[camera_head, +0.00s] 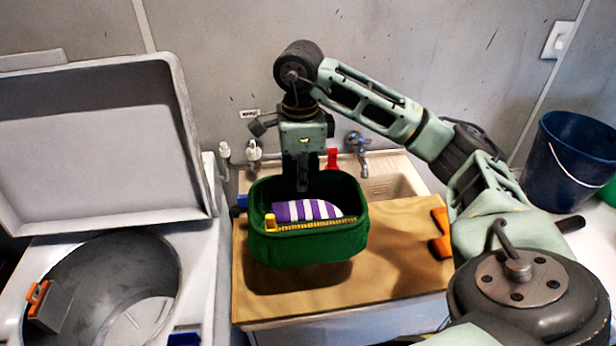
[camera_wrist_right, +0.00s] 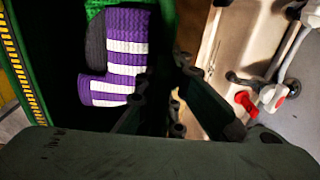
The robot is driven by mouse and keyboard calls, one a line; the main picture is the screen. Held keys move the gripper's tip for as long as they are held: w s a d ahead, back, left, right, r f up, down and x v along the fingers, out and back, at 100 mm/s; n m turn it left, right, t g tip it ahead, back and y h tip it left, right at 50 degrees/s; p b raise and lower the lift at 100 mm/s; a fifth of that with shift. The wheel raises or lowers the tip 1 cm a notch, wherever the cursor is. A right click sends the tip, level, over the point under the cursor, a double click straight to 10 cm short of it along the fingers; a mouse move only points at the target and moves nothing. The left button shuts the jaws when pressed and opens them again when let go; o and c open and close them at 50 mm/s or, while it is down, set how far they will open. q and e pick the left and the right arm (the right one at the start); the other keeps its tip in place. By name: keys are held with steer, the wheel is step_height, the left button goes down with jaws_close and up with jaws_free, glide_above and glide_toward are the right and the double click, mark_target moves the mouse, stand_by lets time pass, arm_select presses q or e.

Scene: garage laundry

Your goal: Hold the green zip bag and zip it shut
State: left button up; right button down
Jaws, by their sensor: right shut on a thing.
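The open green zip bag (camera_head: 310,248) is over the wooden board, with a dark shadow below it; I cannot tell whether its base touches the board. A yellow zip track with an orange slider (camera_head: 270,222) at its left end runs along the near rim. A purple-and-white striped cloth (camera_head: 305,210) lies inside and also shows in the right wrist view (camera_wrist_right: 115,60). My right gripper (camera_head: 302,185) points down at the bag's far side and is shut on the bag's far wall; its fingers (camera_wrist_right: 185,95) partly hide the grip. My left gripper is out of view.
The wooden board (camera_head: 395,275) covers part of a sink (camera_head: 390,185) with a tap (camera_head: 358,145) behind. Orange pieces (camera_head: 440,235) lie at its right edge. An open top-loading washer (camera_head: 105,300) stands left, a blue bucket (camera_head: 570,165) right.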

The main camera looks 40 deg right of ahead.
steer(key=shift+w+a+p, duration=0.2)
steer(key=shift+w+a, duration=0.2)
steer(key=shift+w, duration=0.4)
steer(key=shift+w+a+p, duration=0.25)
steer(key=shift+w+a, duration=0.2)
steer(key=shift+w, duration=0.35)
steer(key=shift+w+a+p, duration=0.2)
steer(key=shift+w+a, duration=0.2)
steer(key=shift+w, duration=0.4)
steer(key=shift+f, duration=0.15)
steer(key=shift+f+b, duration=3.95)
steer(key=shift+f, duration=1.3)
